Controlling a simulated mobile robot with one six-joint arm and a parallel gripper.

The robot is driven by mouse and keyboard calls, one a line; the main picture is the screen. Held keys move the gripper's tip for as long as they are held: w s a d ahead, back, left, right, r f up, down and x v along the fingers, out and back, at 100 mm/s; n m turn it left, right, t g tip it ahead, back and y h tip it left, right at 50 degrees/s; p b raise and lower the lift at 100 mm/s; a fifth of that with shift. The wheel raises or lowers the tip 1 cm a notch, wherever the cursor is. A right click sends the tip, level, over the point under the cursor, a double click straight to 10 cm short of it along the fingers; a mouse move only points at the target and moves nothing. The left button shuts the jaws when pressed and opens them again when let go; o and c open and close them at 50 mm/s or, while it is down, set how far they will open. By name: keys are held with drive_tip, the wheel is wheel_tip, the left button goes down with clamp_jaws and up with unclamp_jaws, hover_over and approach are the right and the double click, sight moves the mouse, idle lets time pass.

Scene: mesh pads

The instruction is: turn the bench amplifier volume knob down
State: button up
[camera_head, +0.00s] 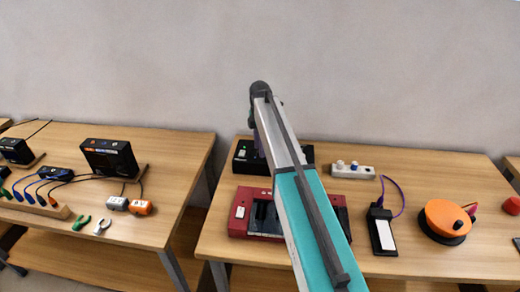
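The right-hand bench (300,262) also holds a white strip (345,171) with knobs, a black device (381,230) with a purple cable, and an orange disc (440,217). A left-hand bench (150,228) with boxes and cables stands across a gap. A wall stands behind.

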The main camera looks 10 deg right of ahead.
wheel_tip(320, 180, up, 13)
drive_tip(key=b, duration=0.2)
idle(0.5)
drive_tip(key=shift+s, duration=0.1)
